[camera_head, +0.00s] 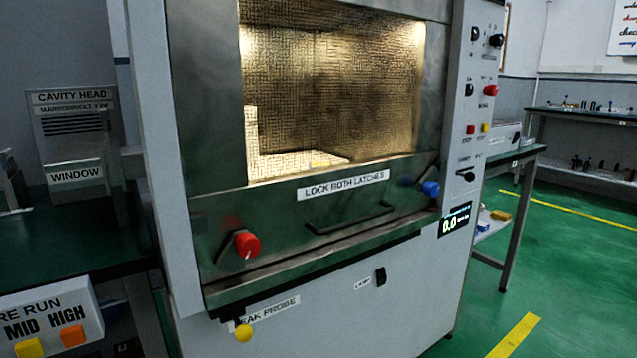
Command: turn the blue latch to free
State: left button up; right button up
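The blue latch (430,189) is a small round knob at the right end of the microwave door's lower panel. A dark plate shows behind it, and its exact turn cannot be read at this size. A red latch knob (246,244) with a small white mark sits at the left end of the same panel. The label "LOCK BOTH LATCHES" (342,185) is between them, above a dark bar handle (350,219). The door (205,130) appears closed, with a lit mesh window. Neither of my grippers is in view.
A control column (480,60) with knobs and buttons rises right of the door, above a "0.0" display (455,220). A yellow ball-tipped probe (243,333) sits below. Benches stand left and right. Green floor (560,270) is open at the right.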

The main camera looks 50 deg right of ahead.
aim_at(428, 185)
jog(key=z, duration=2.1)
